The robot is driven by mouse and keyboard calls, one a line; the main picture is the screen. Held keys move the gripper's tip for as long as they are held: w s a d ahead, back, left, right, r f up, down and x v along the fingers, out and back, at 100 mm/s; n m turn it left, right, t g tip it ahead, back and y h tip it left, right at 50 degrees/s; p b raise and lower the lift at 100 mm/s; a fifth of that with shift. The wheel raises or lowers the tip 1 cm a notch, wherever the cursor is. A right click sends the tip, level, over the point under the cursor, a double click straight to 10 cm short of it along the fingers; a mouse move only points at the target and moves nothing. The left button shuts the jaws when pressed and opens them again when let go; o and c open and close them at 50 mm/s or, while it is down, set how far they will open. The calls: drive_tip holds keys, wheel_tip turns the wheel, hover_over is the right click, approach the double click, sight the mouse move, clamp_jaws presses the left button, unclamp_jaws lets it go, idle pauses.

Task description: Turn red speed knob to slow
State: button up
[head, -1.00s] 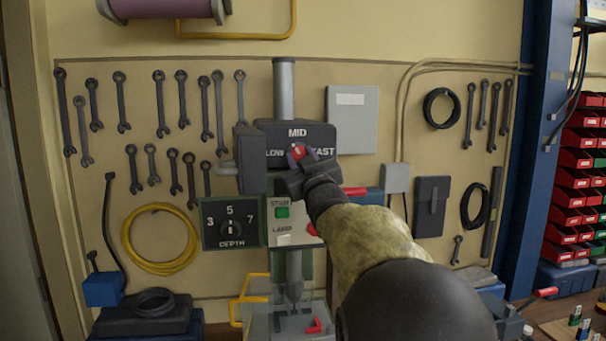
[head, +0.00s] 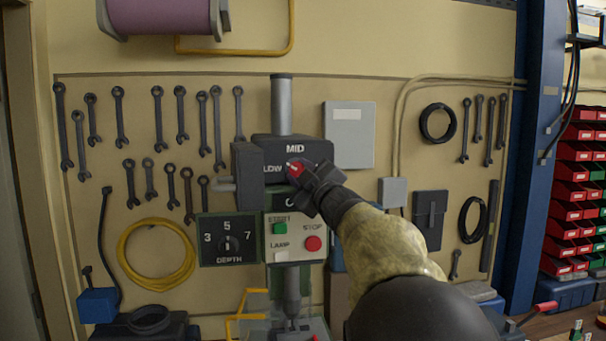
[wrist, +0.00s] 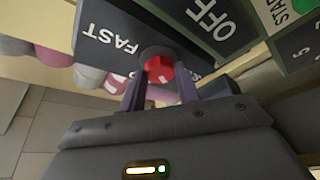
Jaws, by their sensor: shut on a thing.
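The red speed knob (head: 295,169) sits on the front of the dark head of the drill-like machine. Above it is the label MID; at its left shows LOW, its first letter perhaps hidden. My gripper (head: 304,174) reaches it from the lower right and covers the label at its right. In the wrist view the red knob (wrist: 158,69) is between the two fingers of my gripper (wrist: 159,88), which are shut on it. FAST is readable at its left there. I cannot tell which label the knob's pale mark points to.
Below are a panel with a green START button (head: 279,228) and a red STOP button (head: 313,243), and a DEPTH dial (head: 228,242). A grey box (head: 348,135) hangs at the right. Wrenches and a yellow hose (head: 156,255) hang at the left.

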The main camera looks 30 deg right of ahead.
drive_tip(key=shift+f, duration=0.2)
drive_tip(key=o, duration=1)
drive_tip(key=shift+r, duration=0.1)
drive_tip(key=shift+s, duration=0.1)
drive_tip(key=b+v, duration=0.6)
drive_tip(key=v, duration=1.1)
drive_tip(key=shift+s, duration=0.15)
